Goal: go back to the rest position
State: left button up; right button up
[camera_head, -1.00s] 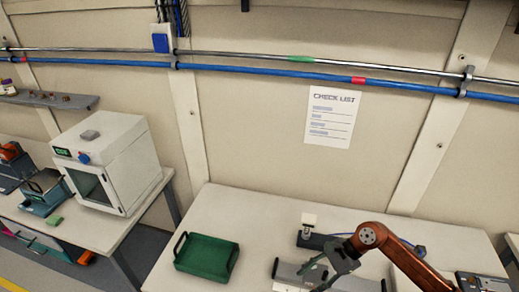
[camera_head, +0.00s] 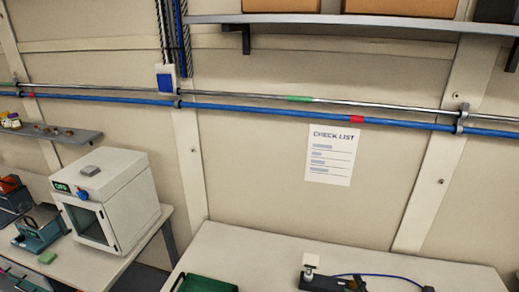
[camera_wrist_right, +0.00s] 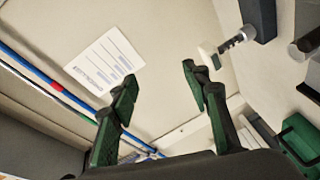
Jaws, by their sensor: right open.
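My right gripper (camera_wrist_right: 160,78) shows in the right wrist view, with its two green-padded fingers spread apart. Nothing is between the fingers. Behind them are the pale wall and the check list sheet (camera_wrist_right: 105,63). Neither of my arms shows in the head view now. My left gripper is in neither current view.
In the head view, the bench (camera_head: 245,250) carries a green tray (camera_head: 207,286) and a small dark device with a white top (camera_head: 311,261), both at the lower edge. A white oven-like box (camera_head: 125,190) stands left. A shelf (camera_head: 350,20) with boxes and wall pipes (camera_head: 250,107) are above.

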jog(key=s+d+f+m+g, duration=0.2)
jog(key=s+f+m+g, duration=0.1)
jog(key=s+f, duration=0.3)
jog(key=s+d+f+m+g+h, duration=0.1)
jog(key=s+d+f+m+g, duration=0.1)
jog(key=s+f+m, duration=0.3)
jog(key=s+d+f+m+g+h, duration=0.1)
jog(key=s+d+f+m+g, duration=0.1)
jog(key=s+f+g, duration=0.3)
jog(key=shift+s+d+f+m, duration=0.15)
jog(key=shift+s+f+m, duration=0.3)
jog(key=shift+s+f, duration=0.75)
jog(key=shift+s+d+f+m, duration=0.1)
jog(key=shift+s+f+m, duration=0.35)
jog(key=shift+s+f, duration=0.7)
jog(key=s+a+f+m+g+y, duration=0.1)
jog(key=s+a+f+m+g, duration=0.15)
jog(key=s, duration=0.75)
notch_tip(320, 180, down, 29)
jog(key=g, duration=0.2)
jog(key=s+f+n+g, duration=0.1)
jog(key=s+f, duration=1.8)
jog(key=s, duration=0.1)
jog(key=shift+s+a+y, duration=0.25)
jog(key=shift+a+y, duration=0.05)
